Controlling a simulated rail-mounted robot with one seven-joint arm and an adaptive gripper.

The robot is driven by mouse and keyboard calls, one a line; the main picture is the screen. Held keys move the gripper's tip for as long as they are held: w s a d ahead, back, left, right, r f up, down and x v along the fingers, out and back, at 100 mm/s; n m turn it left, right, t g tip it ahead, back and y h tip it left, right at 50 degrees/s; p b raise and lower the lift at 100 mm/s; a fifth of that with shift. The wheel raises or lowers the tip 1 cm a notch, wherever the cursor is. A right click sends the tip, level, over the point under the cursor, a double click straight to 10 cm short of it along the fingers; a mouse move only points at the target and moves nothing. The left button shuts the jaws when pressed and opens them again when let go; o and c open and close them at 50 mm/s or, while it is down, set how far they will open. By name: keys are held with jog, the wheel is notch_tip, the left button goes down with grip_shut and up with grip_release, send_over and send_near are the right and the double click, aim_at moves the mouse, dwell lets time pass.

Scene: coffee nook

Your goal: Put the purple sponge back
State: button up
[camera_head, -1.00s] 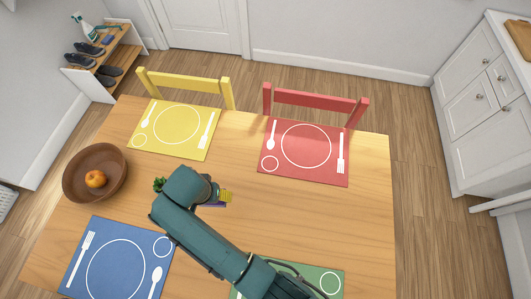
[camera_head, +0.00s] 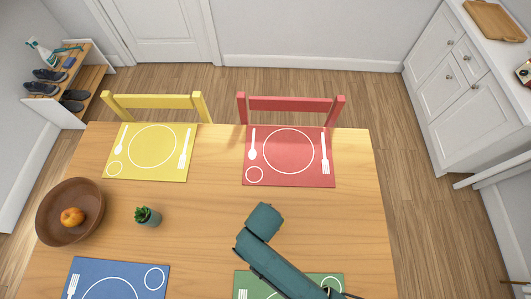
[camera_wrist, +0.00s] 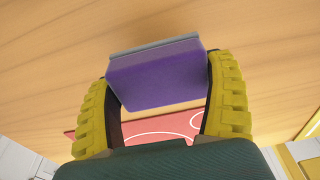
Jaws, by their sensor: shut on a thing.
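The purple sponge (camera_wrist: 158,76), with a grey layer along one long side, is between the yellow ridged fingers of my gripper (camera_wrist: 163,82) in the wrist view. The fingers are shut on its two ends. Bare wooden table shows behind it. In the camera_head view my dark teal arm (camera_head: 264,221) reaches over the table's lower middle, above the green placemat (camera_head: 247,281) and below the red placemat (camera_head: 318,176). The fingers and the sponge are hidden behind the arm there.
A small potted plant (camera_head: 149,217) and a wooden bowl (camera_head: 88,226) with an orange fruit stand on the table's left. A wooden shoe rack (camera_head: 72,104) at the far left bears a spray bottle (camera_head: 40,53) and a small blue thing (camera_head: 69,62). The table's middle is largely clear.

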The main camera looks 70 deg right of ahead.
notch_tip(320, 180, down, 4)
jog(key=shift+f+b, duration=0.15)
jog(key=shift+b, duration=0.25)
jog(key=o, duration=0.9)
jog(key=shift+f, duration=0.1)
jog(key=r+p, duration=0.1)
jog(key=r, duration=0.3)
jog(key=a+r+p, duration=0.1)
jog(key=r, duration=0.3)
jog(key=r+p, duration=0.1)
jog(key=r, duration=0.3)
jog(key=shift+s+a+r, duration=0.1)
jog(key=shift+s+a, duration=0.15)
jog(key=shift+a, duration=0.05)
